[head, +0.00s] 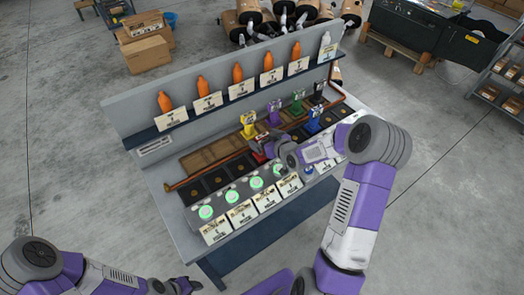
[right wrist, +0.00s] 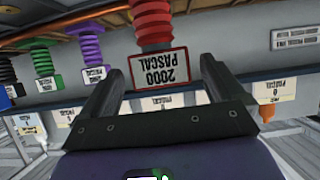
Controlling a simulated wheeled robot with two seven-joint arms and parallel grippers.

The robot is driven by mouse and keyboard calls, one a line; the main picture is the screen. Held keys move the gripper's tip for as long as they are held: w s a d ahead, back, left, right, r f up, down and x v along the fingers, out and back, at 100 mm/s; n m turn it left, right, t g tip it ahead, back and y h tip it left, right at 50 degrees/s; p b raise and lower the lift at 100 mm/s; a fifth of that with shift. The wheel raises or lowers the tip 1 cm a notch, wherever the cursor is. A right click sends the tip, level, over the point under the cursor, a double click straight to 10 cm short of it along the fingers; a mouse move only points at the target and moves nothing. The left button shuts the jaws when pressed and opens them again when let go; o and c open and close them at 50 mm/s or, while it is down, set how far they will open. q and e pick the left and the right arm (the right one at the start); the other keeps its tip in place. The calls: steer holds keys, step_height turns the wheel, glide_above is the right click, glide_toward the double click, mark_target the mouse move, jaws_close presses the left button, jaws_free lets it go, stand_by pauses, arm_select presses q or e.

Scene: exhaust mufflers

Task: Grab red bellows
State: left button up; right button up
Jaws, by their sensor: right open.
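The red bellows (right wrist: 153,22) shows at the top of the right wrist view, with a white, red-edged 2000 PASCAL plate (right wrist: 160,68) attached. In the head view only a small red patch of the bellows (head: 258,158) shows beside my gripper. My right gripper (head: 264,144) is open; in the right wrist view (right wrist: 158,78) its two fingers stand either side of the plate, with gaps between. I cannot tell whether they touch anything. My left gripper (head: 172,287) is at the bottom left of the head view, away from the bench, its jaws unclear.
Yellow (head: 248,126), purple (head: 274,112), green (head: 297,103), black (head: 318,93) and blue (head: 313,121) bellows stand close by on the bench. Orange bottles (head: 238,74) line the raised shelf behind. Green-lit round spots (head: 231,196) and label cards (head: 242,213) line the front edge.

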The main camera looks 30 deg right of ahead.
steer(key=x, duration=0.3)
steer(key=shift+w+a+f, duration=0.1)
steer(key=shift+w+f, duration=0.1)
steer(key=shift+w, duration=0.05)
steer(key=c, duration=1.7)
